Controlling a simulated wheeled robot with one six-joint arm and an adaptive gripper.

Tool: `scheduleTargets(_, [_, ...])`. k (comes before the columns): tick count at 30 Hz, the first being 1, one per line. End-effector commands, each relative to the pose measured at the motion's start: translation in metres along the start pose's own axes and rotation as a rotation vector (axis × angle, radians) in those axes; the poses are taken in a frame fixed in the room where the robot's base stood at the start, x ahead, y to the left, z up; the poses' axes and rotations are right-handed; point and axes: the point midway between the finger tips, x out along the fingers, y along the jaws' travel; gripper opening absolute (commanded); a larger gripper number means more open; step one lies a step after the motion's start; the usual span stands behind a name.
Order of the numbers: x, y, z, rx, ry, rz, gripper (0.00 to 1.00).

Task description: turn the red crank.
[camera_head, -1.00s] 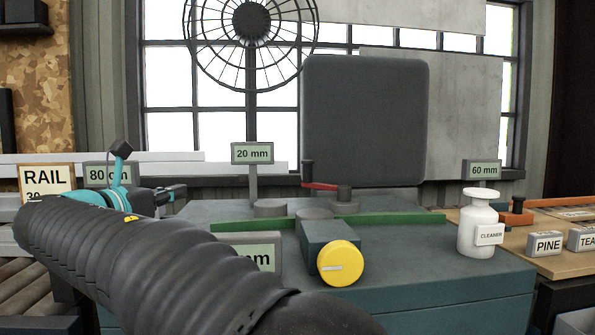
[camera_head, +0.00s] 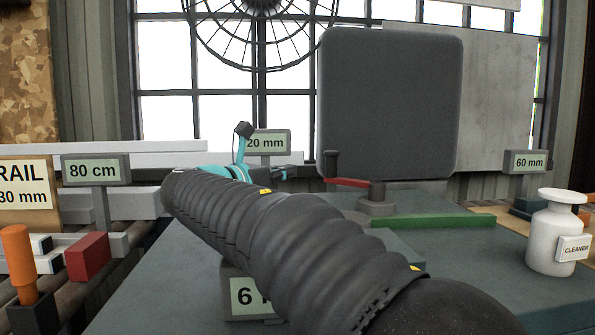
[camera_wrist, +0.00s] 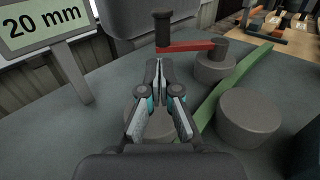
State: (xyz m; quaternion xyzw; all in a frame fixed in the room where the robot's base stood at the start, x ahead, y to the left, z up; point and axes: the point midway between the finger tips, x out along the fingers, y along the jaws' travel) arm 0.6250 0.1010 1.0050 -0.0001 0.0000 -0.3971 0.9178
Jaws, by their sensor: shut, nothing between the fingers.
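The red crank (camera_head: 349,182) is a red arm on a grey round hub, with a dark upright handle at its left end. It stands on the teal bench top in front of a dark grey panel. In the wrist view the crank's red arm (camera_wrist: 190,46) runs right from the dark handle to the hub. My gripper (camera_wrist: 158,66) is shut and empty, its fingertips a little short of and below the handle. In the head view my gripper (camera_head: 285,173) is at the left of the handle, partly hidden by my arm.
A green bar (camera_head: 440,221) lies on the bench right of the crank. A 20 mm sign (camera_wrist: 42,24) stands left of my gripper. A white cleaner bottle (camera_head: 553,235) is at the right. A red block (camera_head: 88,257) and an orange handle (camera_head: 18,262) are at the left.

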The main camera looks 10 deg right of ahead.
Motion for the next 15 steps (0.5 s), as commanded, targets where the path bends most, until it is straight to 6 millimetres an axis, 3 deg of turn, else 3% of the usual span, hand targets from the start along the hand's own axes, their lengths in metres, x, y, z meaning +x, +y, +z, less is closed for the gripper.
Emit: scheduleTargets(15, [0.097,-0.003,0.000,0.000,0.000,-0.008,0.00])
